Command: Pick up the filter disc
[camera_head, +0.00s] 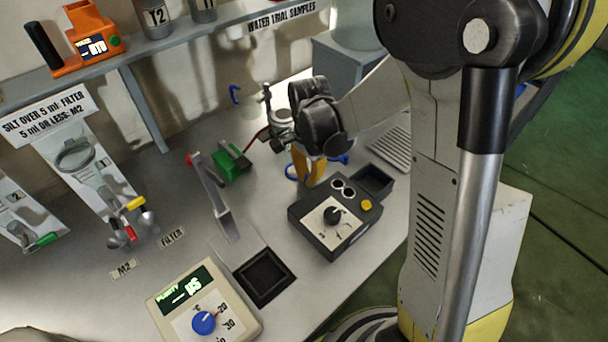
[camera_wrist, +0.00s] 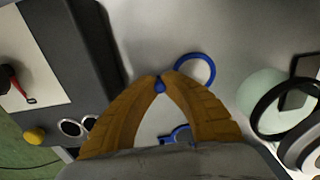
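A thin blue ring (camera_wrist: 196,68), apparently the filter disc, shows just past my fingertips in the wrist view. In the head view its blue edge (camera_head: 290,173) shows left of my fingers, low over the bench. My gripper (camera_wrist: 159,79) has its two yellow fingers brought together at the tips. A small blue piece, apparently the ring's tab, sits between them. My gripper (camera_head: 308,178) points down at the bench behind the black control box. Whether the ring is clear of the bench cannot be told.
The black control box (camera_head: 335,215) stands close in front of my gripper. A blue clip (camera_wrist: 176,134) lies nearby. A clear round vessel with a black ring (camera_wrist: 262,108) stands beside my fingers. A green block (camera_head: 230,164) and grey lever (camera_head: 212,195) stand to the left.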

